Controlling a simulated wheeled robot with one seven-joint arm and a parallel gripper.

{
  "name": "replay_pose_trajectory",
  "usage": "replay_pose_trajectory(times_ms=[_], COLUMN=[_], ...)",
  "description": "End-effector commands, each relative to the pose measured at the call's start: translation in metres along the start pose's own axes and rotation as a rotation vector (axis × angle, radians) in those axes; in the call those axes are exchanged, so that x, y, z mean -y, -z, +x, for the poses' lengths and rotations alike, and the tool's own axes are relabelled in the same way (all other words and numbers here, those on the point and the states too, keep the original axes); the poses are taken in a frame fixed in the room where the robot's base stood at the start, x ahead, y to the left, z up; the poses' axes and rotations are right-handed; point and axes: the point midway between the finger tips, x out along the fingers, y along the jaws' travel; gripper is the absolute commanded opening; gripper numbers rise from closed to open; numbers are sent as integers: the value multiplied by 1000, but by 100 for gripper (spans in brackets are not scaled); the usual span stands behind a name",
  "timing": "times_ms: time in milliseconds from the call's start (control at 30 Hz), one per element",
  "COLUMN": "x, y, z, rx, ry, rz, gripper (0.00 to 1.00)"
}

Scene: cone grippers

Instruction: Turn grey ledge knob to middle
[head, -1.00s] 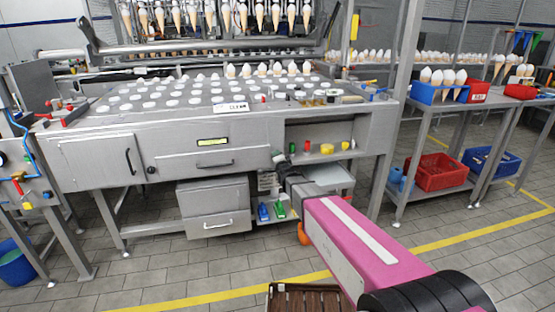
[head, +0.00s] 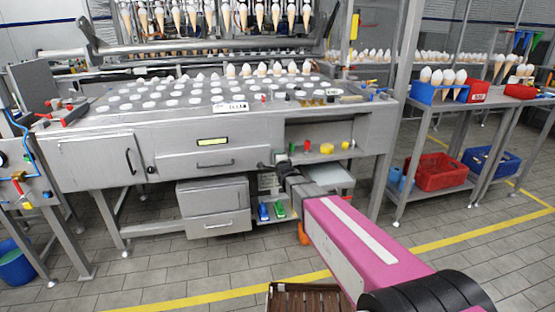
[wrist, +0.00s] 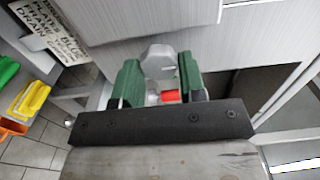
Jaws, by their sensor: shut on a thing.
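In the wrist view a grey faceted knob (wrist: 159,55) sits at the edge of a grey metal panel, between the tips of my two green-padded fingers. My gripper (wrist: 159,68) is shut on it. A small red part (wrist: 171,96) shows between the fingers, closer to the palm. The knob's pointing direction is hard to tell. In the head view my gripper (head: 272,164) is at the front of the grey machine (head: 110,135), just right of the wide drawer. The knob itself cannot be made out there.
An open shelf (head: 310,157) with small coloured items lies right of my gripper. A grey drawer box (head: 212,200) hangs below left. The wrist view shows a lettered sign (wrist: 50,32) and yellow (wrist: 30,100) and green handles at left. The tiled floor in front is mostly free.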

Motion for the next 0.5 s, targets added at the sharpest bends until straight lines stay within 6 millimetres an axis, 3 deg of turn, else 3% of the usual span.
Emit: replay_pose_trajectory(times_ms=[100, 133, 200, 500], x=[-1, -1, -1, 0], y=[0, 0, 0, 0], z=[-1, -1, -1, -1], rx=[0, 0, 0, 0], ry=[-3, -3, -3, -1], rz=[-1, -1, -1, -1], gripper=[14, 41, 63, 63])
